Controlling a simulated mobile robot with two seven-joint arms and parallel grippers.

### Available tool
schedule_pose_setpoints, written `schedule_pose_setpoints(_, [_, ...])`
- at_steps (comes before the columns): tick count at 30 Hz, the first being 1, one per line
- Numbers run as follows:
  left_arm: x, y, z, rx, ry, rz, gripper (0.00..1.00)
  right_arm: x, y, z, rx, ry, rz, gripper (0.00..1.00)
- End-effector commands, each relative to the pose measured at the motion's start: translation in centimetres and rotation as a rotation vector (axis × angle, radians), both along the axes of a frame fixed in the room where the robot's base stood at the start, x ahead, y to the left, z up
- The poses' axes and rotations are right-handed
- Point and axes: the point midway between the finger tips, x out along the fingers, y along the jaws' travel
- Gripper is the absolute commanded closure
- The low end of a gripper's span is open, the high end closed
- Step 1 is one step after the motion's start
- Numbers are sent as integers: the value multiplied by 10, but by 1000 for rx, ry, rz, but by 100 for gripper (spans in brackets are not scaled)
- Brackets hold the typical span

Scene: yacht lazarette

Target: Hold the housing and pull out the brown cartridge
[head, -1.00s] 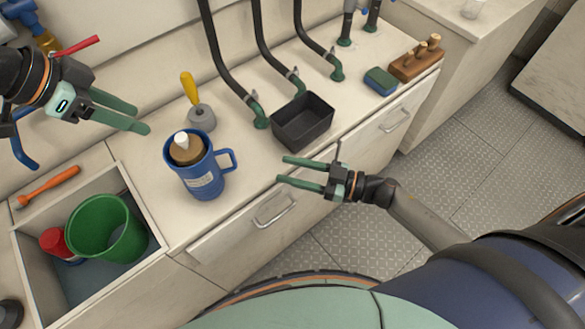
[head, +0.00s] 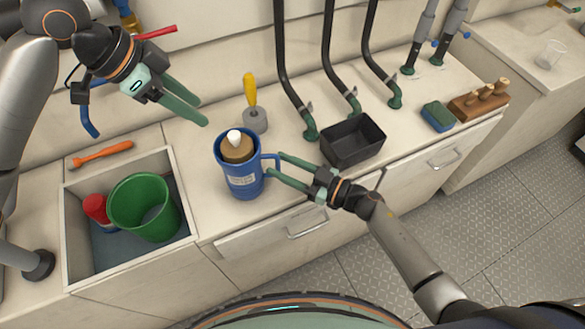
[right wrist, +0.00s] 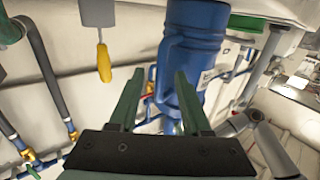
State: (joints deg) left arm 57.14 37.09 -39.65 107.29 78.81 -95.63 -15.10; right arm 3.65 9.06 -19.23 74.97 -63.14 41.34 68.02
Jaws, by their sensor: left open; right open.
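The blue housing (head: 243,182), a jug-like body with a side handle and a pale label, stands upright on the counter. The brown cartridge (head: 237,150) with a white top knob sits in its open top. My right gripper (head: 274,164) is open at the housing's handle side, its fingers around or beside the handle; I cannot tell which. In the right wrist view, the housing (right wrist: 198,40) and its handle (right wrist: 168,75) show beyond and between the open fingers (right wrist: 158,105). My left gripper (head: 204,118) is open and empty, above the counter to the upper left of the housing.
A yellow-handled tool (head: 251,95) stands behind the housing. A black tray (head: 352,143) is to the right, near black hoses (head: 329,60). A sink (head: 185,232) with a green bucket (head: 142,210) and red-capped container (head: 97,209) lies left. An orange-handled tool (head: 100,154) lies behind it.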

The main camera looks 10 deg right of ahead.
Motion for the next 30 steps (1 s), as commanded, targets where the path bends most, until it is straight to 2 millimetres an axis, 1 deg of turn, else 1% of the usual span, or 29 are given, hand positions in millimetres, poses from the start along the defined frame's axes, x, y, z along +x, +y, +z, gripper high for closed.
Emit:
schedule_pose_setpoints(6, [0, 0, 0, 0, 0, 0, 50, 0, 0, 0, 1, 1, 0, 52])
schedule_pose_setpoints(7, [0, 0, 0, 0, 0, 0, 50, 0, 0, 0, 1, 1, 0, 54])
schedule_pose_setpoints(19, [0, 0, 0, 0, 0, 0, 50, 0, 0, 0, 1, 1, 0, 99])
schedule_pose_setpoints(30, [0, 0, 0, 0, 0, 0, 50, 0, 0, 0, 1, 1, 0, 100])
